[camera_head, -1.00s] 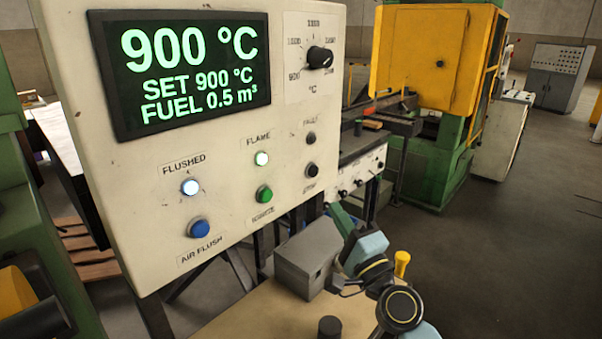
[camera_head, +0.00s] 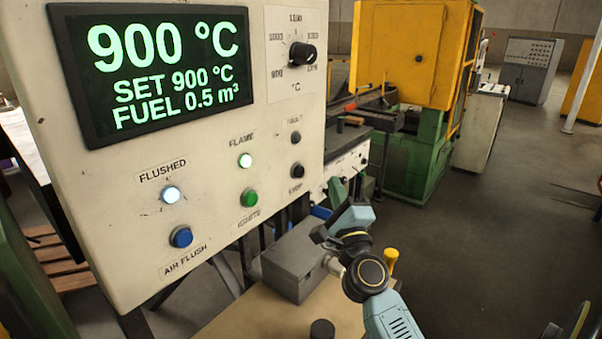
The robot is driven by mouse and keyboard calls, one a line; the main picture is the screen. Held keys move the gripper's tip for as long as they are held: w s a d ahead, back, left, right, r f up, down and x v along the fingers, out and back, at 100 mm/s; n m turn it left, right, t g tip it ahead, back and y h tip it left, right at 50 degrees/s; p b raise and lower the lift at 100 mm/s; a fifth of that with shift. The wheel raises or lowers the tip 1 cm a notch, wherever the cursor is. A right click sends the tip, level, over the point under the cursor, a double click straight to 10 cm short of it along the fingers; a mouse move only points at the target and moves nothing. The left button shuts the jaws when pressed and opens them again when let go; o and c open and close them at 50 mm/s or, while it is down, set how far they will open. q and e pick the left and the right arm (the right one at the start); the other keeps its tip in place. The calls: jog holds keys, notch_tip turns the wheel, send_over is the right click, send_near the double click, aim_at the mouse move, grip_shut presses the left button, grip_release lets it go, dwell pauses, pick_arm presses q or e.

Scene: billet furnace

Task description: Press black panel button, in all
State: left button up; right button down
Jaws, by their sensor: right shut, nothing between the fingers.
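The black STOP button (camera_head: 297,170) sits low on the right side of the cream control panel (camera_head: 215,200), below the dark FAULT lamp (camera_head: 295,138). My right gripper (camera_head: 337,189) is shut and empty. It shows just right of the panel's lower right edge, lower than the black button and apart from it in the picture. My right arm reaches up to it from the lower right. The black button is fully in view. My left gripper is not in view.
The panel also has a green IGNITE button (camera_head: 249,198), a blue AIR FLUSH button (camera_head: 181,236), a black dial (camera_head: 303,54) and a screen reading 900 °C (camera_head: 150,70). The FLUSHED and FLAME lamps glow. A grey box (camera_head: 297,262) stands below my right arm.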

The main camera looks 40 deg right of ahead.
aim_at(299, 171)
jog(key=shift+w+a+b, duration=0.1)
jog(key=shift+w+a, duration=0.15)
jog(key=shift+w, duration=0.7)
jog(key=shift+w+a+b, duration=0.15)
jog(key=shift+w+a, duration=0.15)
jog(key=shift+w, duration=0.6)
jog(key=shift+w+a+b, duration=0.1)
jog(key=shift+w+a, duration=0.15)
jog(key=shift+w, duration=0.7)
jog(key=shift+w, duration=0.1)
jog(key=shift+w+a, duration=0.15)
jog(key=shift+w, duration=0.15)
jog(key=shift+w+a, duration=0.1)
jog(key=shift+w, duration=0.25)
dwell(0.4)
dwell(0.3)
jog(key=shift+s+d, duration=0.2)
jog(key=shift+s, duration=0.6)
